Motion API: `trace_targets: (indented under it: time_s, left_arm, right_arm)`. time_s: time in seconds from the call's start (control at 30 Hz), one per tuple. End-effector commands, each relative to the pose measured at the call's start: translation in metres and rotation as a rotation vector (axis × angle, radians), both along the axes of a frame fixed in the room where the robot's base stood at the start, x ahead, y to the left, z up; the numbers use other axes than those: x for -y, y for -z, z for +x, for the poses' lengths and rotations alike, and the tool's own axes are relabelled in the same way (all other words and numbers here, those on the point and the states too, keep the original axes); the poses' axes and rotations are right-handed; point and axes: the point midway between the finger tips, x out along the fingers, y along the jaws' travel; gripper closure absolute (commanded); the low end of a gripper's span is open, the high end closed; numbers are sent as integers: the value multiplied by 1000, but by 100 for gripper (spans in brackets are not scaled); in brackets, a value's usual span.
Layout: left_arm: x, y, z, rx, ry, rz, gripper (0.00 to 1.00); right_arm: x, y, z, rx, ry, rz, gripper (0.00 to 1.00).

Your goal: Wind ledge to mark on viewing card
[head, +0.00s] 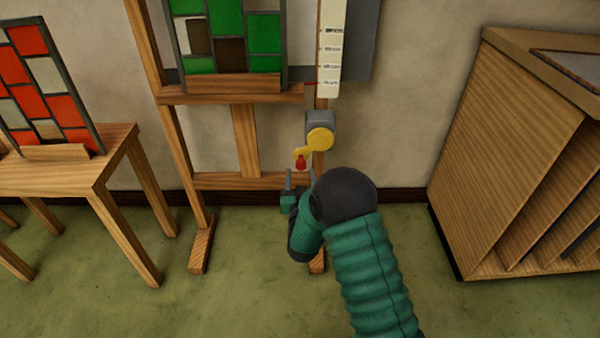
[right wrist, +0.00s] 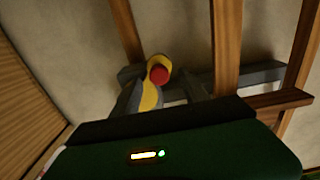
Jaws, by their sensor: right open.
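A wooden ledge (head: 220,97) on the easel carries a green, white and brown leaded panel (head: 235,45). The white viewing card (head: 330,45) with several marks stands at the ledge's right end. A small red line (head: 311,84) lies by its lowest visible mark. Below is a grey winch box (head: 320,124) with a yellow crank (head: 320,139) and red knob (head: 300,162), hanging down-left. My right gripper (head: 300,178) is open just below the knob. In the right wrist view, the knob (right wrist: 159,75) appears between the fingers (right wrist: 160,92); contact cannot be told. My left gripper is out of view.
A wooden table (head: 115,150) at left holds a red and white leaded panel (head: 45,85). A wooden rack (head: 510,150) with slots stands at right. The easel's legs flank the crank area.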

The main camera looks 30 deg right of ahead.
Motion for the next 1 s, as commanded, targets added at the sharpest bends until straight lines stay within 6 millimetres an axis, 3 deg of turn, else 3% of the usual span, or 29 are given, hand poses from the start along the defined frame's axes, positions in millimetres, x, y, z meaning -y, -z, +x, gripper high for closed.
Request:
trace_targets:
  time_s: [0.03, 0.23, 0.57, 0.9, 1.0]
  left_arm:
    - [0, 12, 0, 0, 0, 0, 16]
    - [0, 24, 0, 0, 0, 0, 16]
    - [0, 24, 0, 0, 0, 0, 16]
    - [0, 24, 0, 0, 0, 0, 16]
    - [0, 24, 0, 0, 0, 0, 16]
  right_arm:
    - [8, 5, 10, 4, 3, 0, 48]
    - [24, 3, 38, 2, 2, 1, 48]
    - [28, 0, 44, 0, 0, 1, 48]
    - [27, 0, 44, 0, 1, 1, 91]
    - [27, 0, 44, 0, 0, 1, 100]
